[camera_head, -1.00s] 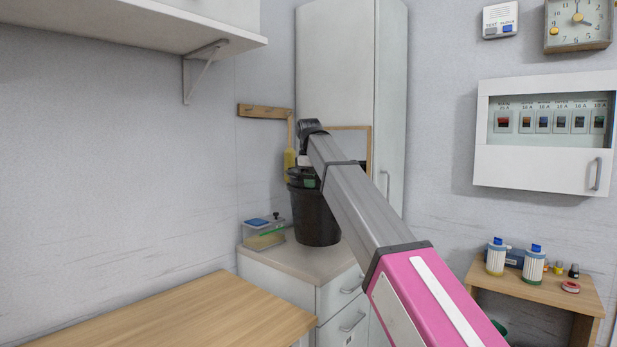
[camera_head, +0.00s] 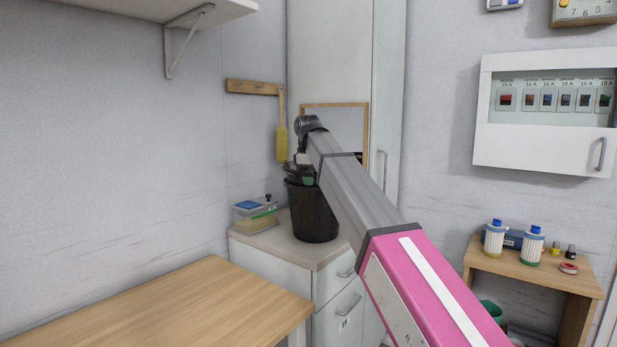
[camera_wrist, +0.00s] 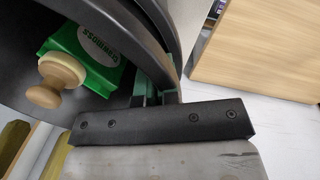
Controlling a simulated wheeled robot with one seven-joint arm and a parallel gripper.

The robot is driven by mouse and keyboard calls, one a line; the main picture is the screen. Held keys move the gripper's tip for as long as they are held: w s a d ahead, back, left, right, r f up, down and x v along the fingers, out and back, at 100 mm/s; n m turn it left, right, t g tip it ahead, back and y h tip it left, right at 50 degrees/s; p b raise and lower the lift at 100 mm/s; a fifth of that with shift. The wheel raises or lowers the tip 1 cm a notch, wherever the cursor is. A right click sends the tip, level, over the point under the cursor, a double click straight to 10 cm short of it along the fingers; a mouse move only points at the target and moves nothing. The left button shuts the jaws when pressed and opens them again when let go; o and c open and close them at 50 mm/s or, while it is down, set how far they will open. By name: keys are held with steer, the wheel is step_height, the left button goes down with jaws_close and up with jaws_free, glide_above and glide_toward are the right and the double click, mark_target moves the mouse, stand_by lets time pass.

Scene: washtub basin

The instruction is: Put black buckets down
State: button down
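The black bucket (camera_head: 314,215) is upright over the back of the white cabinet's beige top (camera_head: 262,240). I cannot tell whether its bottom touches that top. My gripper (camera_head: 300,174) is at the bucket's upper rim, partly hidden by my arm. In the wrist view, my gripper (camera_wrist: 156,92) has its fingers on either side of the bucket's rim (camera_wrist: 172,45) and appears shut on it.
A clear container with a blue lid (camera_head: 256,212) stands left of the bucket. A tall white cupboard (camera_head: 330,50) rises behind. A bare wooden table (camera_head: 190,305) is in front at left. A small wooden table (camera_head: 535,275) with bottles stands at right. A yellow brush (camera_head: 281,143) hangs behind.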

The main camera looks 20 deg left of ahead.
steer(key=shift+f, duration=0.1)
steer(key=c, duration=1.4)
jaws_free()
steer(key=shift+o, duration=0.2)
step_height(320, 180, up, 12)
steer(key=s, duration=0.1)
steer(key=shift+s, duration=0.2)
